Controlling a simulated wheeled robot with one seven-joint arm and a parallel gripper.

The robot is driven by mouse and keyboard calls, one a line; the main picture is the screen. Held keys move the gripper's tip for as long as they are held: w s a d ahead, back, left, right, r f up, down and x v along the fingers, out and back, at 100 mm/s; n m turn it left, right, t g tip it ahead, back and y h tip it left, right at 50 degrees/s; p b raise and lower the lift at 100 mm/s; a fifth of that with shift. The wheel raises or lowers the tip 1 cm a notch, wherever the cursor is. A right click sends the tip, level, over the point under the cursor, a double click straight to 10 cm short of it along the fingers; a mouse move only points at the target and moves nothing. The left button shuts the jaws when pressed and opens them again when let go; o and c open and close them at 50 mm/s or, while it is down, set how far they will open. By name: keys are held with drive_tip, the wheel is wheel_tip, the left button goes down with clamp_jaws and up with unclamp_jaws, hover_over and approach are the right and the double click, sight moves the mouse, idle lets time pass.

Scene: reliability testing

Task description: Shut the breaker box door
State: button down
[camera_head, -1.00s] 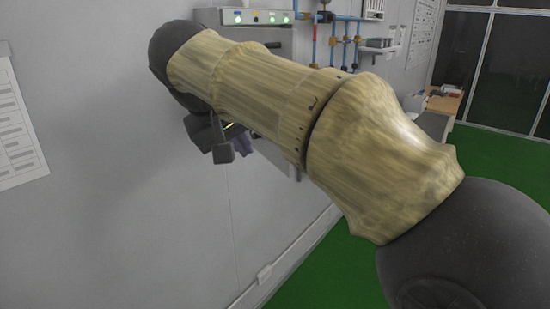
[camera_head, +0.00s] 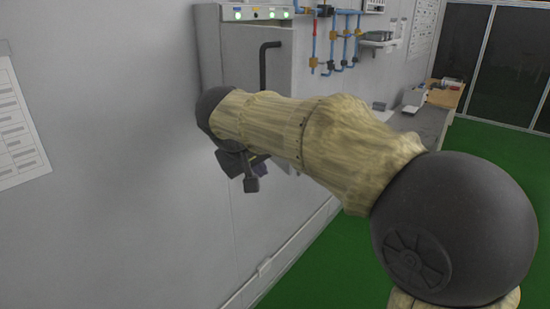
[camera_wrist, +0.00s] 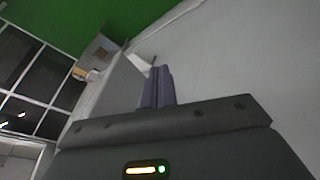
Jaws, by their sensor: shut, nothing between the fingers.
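The breaker box (camera_head: 238,60) is a grey wall cabinet in the upper middle of the head view, with green lights along its top panel. Its front door (camera_head: 290,75) carries a black bent handle (camera_head: 268,62). The door looks close to flush with the box, but I cannot tell whether it is fully shut, as my arm hides its lower part. My gripper (camera_head: 261,170) is below and in front of the box, mostly hidden by my wrist. In the wrist view its purple-grey fingers (camera_wrist: 157,88) are together and empty. The box is not recognisable in the wrist view.
Blue pipes with valves (camera_head: 338,40) and a small shelf (camera_head: 383,40) are on the wall to the right of the box. A bench (camera_head: 425,120) stands beyond them. The green floor (camera_head: 325,260) is clear at lower centre. A paper sheet (camera_head: 18,130) hangs at left.

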drive_tip(key=d, duration=0.1)
drive_tip(key=w+d, duration=0.1)
drive_tip(key=d+p, duration=0.1)
drive_tip(key=shift+w+d+r, duration=0.15)
drive_tip(key=shift+w, duration=0.2)
drive_tip(key=shift+w, duration=0.1)
